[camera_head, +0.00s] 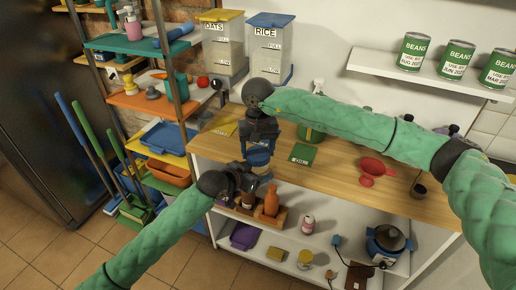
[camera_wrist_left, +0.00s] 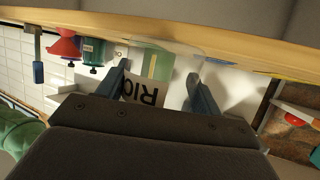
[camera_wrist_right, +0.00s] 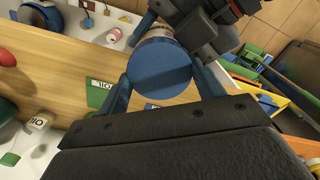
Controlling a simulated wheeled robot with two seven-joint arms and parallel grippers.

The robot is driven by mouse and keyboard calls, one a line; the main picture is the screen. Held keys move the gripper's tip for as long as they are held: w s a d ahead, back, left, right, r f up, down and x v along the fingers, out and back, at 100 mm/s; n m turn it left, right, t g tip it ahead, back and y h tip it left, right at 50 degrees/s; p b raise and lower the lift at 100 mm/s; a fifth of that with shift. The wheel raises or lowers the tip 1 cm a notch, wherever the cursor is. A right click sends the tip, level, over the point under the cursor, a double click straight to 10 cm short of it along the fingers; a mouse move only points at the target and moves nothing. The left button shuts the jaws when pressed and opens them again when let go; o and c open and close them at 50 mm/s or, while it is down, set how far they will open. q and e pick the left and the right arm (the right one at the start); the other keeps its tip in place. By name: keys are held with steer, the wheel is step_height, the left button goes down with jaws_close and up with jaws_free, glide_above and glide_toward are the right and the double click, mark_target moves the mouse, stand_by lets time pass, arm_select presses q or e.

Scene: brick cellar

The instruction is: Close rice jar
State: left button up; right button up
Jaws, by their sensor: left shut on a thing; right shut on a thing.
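The rice jar (camera_wrist_left: 158,66) shows in the left wrist view upside down, a clear jar with pale contents and a label partly reading "RIC". My left gripper (camera_head: 248,178) is shut on the jar, its fingers on either side of it. A round blue lid (camera_wrist_right: 160,70) is between the fingers of my right gripper (camera_wrist_right: 162,88), which is shut on it. In the head view the lid (camera_head: 259,157) sits above the left gripper, at the jar's top, with the right gripper (camera_head: 260,143) over it. Whether the lid is fully seated cannot be told.
Oats and rice dispensers (camera_head: 268,50) stand behind. A lower shelf holds bottles and a cooker (camera_head: 388,243). Bean cans (camera_head: 456,60) stand on a wall shelf.

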arm_select(q)
steer(key=c, duration=0.5)
arm_select(e)
steer(key=m, duration=0.4)
steer(key=shift+m, duration=0.4)
steer(key=m, duration=0.9)
steer(key=shift+m, duration=0.4)
steer(key=m, duration=0.5)
steer(key=shift+m, duration=0.4)
steer(key=o, duration=0.9)
steer(key=shift+f, duration=0.1)
steer(key=shift+o, duration=0.2)
